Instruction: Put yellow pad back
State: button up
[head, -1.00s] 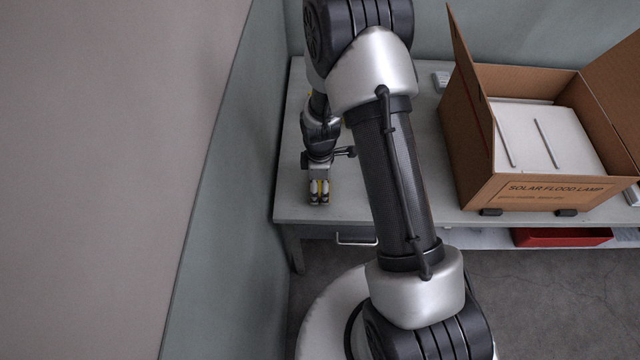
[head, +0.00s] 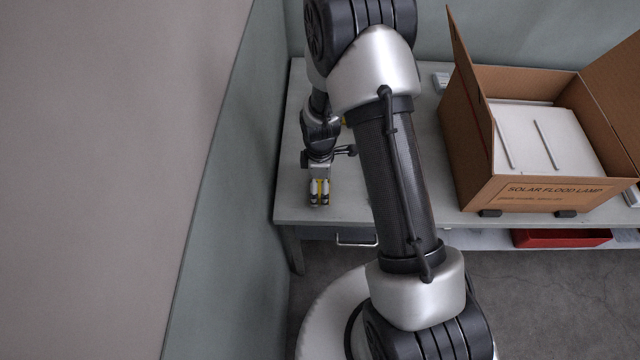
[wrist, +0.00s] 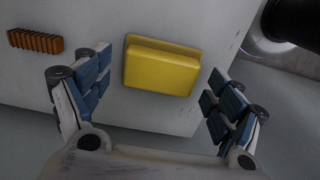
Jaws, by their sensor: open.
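The yellow pad (wrist: 160,70) is a thick yellow block lying on the white table top (wrist: 90,20) in the wrist view. In the head view a bit of yellow (head: 319,187) shows at my gripper (head: 319,198), near the table's left front corner. In the wrist view my gripper (wrist: 155,105) is open, with blue-padded fingers on the left and right of the pad. Gaps show between the pad and both fingers. I cannot tell how high the fingertips are above the table.
An orange ribbed piece (wrist: 36,41) lies left of the pad in the wrist view. An open cardboard box (head: 530,195) holding white panels stands on the table's right. A red tray (head: 562,237) sits on the lower shelf. A wall (head: 235,200) closes the left side.

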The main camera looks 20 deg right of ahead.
notch_tip(320, 180, up, 11)
jog(key=p, duration=0.3)
notch_tip(320, 180, up, 11)
jog(key=m+t, duration=0.1)
jog(key=m, duration=0.2)
send_over(320, 187)
jog(key=s, duration=0.2)
jog(key=s+r+m+t, duration=0.1)
jog(key=s+r+m, duration=0.25)
jog(key=r, duration=0.45)
jog(key=s+r+m+t, duration=0.1)
jog(key=s+r+m, duration=0.3)
jog(key=s, duration=0.4)
jog(key=s+r+m+t, duration=0.1)
jog(key=s+r+m, duration=0.3)
jog(key=s, duration=0.3)
jog(key=shift+s+r+t, duration=0.3)
jog(key=shift+s+r, duration=0.1)
jog(key=shift+r, duration=0.4)
